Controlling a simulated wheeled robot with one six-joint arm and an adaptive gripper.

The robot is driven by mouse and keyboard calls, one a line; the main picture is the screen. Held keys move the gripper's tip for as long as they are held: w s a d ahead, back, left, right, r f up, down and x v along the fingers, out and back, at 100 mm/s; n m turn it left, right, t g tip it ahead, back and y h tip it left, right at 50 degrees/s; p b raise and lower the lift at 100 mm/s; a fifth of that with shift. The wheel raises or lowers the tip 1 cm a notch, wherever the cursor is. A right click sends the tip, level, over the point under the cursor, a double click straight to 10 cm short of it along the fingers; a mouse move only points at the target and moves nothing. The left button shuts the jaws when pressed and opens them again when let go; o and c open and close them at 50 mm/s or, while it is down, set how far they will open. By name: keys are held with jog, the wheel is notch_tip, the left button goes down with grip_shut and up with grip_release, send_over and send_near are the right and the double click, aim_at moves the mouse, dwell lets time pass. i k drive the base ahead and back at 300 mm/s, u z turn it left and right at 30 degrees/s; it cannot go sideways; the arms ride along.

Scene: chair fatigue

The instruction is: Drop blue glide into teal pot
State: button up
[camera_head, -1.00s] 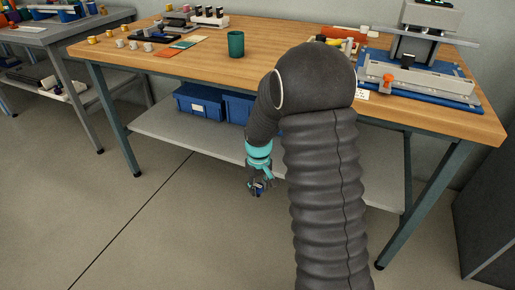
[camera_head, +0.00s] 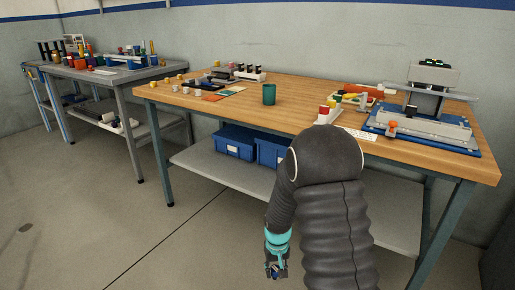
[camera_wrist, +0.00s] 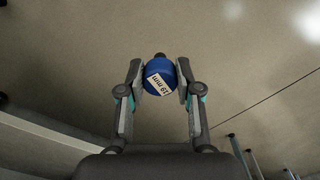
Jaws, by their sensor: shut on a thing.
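The blue glide (camera_wrist: 158,78), with a white label reading 19 mm, is held between the two fingers of my gripper (camera_wrist: 158,88) in the wrist view. In the head view my gripper (camera_head: 276,270) hangs low in front of the wooden workbench, below the tabletop, and the glide is too small there to make out well. The teal pot (camera_head: 269,94) stands upright on the bench top, near its middle, well above and beyond my gripper. Its inside is mostly hidden.
The wooden workbench (camera_head: 300,101) has a lower shelf with blue bins (camera_head: 235,141). A blue-based press (camera_head: 425,130) stands at the right. The floor (camera_head: 150,225) in front is clear.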

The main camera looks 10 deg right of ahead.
aim_at(269, 104)
jog(key=u, duration=1.5)
jog(key=i, duration=1.15)
jog(key=z, duration=2.2)
